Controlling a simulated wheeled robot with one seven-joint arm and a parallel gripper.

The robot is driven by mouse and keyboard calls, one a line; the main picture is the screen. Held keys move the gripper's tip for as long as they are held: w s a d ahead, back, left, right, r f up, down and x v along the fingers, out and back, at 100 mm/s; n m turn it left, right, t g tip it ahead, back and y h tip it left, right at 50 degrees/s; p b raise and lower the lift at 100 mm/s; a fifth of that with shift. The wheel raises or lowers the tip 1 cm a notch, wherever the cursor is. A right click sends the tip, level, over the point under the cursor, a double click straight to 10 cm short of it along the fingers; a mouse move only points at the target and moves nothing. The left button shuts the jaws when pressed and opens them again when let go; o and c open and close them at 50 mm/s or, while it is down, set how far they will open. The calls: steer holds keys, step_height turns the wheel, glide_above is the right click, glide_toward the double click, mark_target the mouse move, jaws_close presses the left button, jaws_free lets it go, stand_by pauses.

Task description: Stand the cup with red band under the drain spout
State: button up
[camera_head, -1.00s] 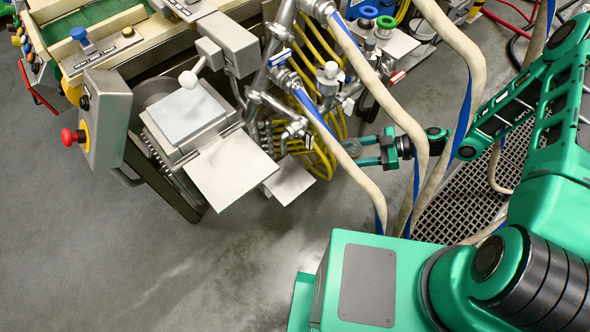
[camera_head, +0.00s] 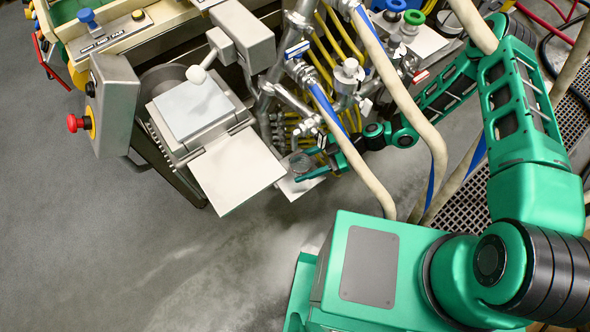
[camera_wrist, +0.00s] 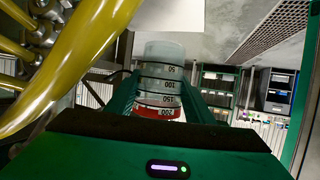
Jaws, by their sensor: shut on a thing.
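The cup with red band (camera_wrist: 163,78) is clear and cylindrical, with black graduation marks and a red band at the end nearest my palm in the wrist view. My gripper (camera_wrist: 160,98) is shut on it, one green finger on each side. In the head view the cup (camera_head: 301,163) shows small between my fingertips, above or at a pale plate (camera_head: 297,187) beside the pipework; I cannot tell whether it touches the plate. The drain spout cannot be made out clearly among the steel valves and pipes (camera_head: 310,100).
Yellow hoses (camera_wrist: 70,60) pass close at the left of the wrist view. Beige hoses (camera_head: 420,120) hang between the camera and my arm. A steel machine with a tilted flat plate (camera_head: 236,172) stands left of the cup. The grey floor in front is clear.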

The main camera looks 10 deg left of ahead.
steer(key=shift+w+a+f, duration=0.25)
steer(key=shift+a+f, duration=0.45)
steer(key=shift+a, duration=0.25)
steer(key=shift+f, duration=1.95)
steer(key=o, duration=1.1)
steer(key=v, duration=1.2)
steer(key=shift+r, duration=0.15)
